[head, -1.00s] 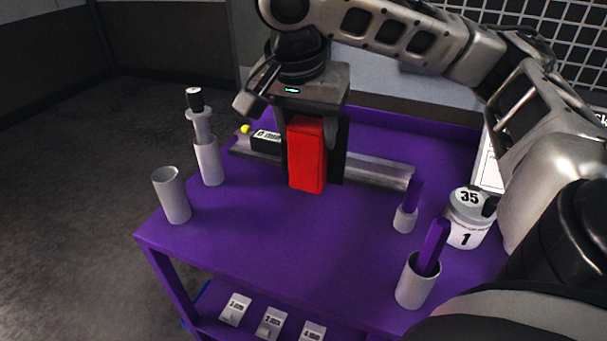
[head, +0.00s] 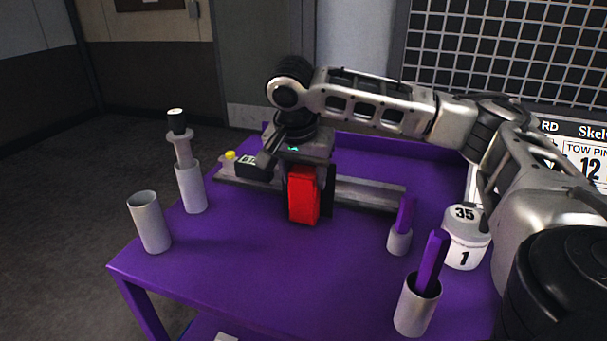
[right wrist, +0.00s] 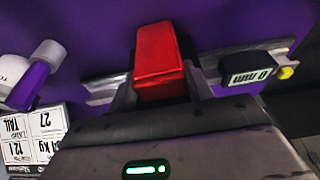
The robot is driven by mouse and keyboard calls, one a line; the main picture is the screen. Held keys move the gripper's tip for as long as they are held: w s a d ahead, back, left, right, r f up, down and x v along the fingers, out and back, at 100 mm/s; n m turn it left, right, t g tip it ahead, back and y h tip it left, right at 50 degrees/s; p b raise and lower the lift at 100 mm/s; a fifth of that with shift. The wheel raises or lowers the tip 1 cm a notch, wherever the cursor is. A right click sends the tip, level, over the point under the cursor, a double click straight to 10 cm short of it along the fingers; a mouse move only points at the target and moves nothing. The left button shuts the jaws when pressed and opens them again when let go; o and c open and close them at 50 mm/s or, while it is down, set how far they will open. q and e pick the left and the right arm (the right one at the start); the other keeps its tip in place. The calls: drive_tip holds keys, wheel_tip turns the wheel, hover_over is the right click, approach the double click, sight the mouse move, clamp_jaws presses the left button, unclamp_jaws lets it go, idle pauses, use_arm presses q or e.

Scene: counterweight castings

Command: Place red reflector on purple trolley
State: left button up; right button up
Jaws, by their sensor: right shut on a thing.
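The red reflector (head: 304,196) is a red block held upright between the fingers of my right gripper (head: 308,190). It also shows in the right wrist view (right wrist: 157,62), between the two fingers. The purple trolley (head: 250,265) fills the lower middle of the head view. The reflector is over the trolley's top, in front of the grey rail; whether its bottom touches the top I cannot tell. My left gripper is not in view.
A grey rail (head: 365,194) with a black gauge (head: 255,167) lies behind the reflector. Grey cylinders (head: 150,222) (head: 192,187) stand at left. Two holders with purple bars (head: 417,305) (head: 399,240) and a white canister (head: 463,252) stand at right. The middle front is clear.

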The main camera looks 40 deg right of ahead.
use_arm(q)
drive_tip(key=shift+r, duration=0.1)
use_arm(e)
drive_tip(key=shift+f, duration=0.1)
drive_tip(key=o, duration=1.4)
drive_tip(key=shift+a+r, duration=0.1)
drive_tip(key=shift+r, duration=0.3)
use_arm(q)
drive_tip(key=p, duration=0.3)
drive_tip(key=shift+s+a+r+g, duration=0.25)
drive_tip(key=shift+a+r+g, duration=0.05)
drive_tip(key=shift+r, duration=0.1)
use_arm(e)
drive_tip(key=v, duration=1.1)
drive_tip(key=shift+a+r, duration=0.15)
drive_tip(key=shift+r, duration=0.1)
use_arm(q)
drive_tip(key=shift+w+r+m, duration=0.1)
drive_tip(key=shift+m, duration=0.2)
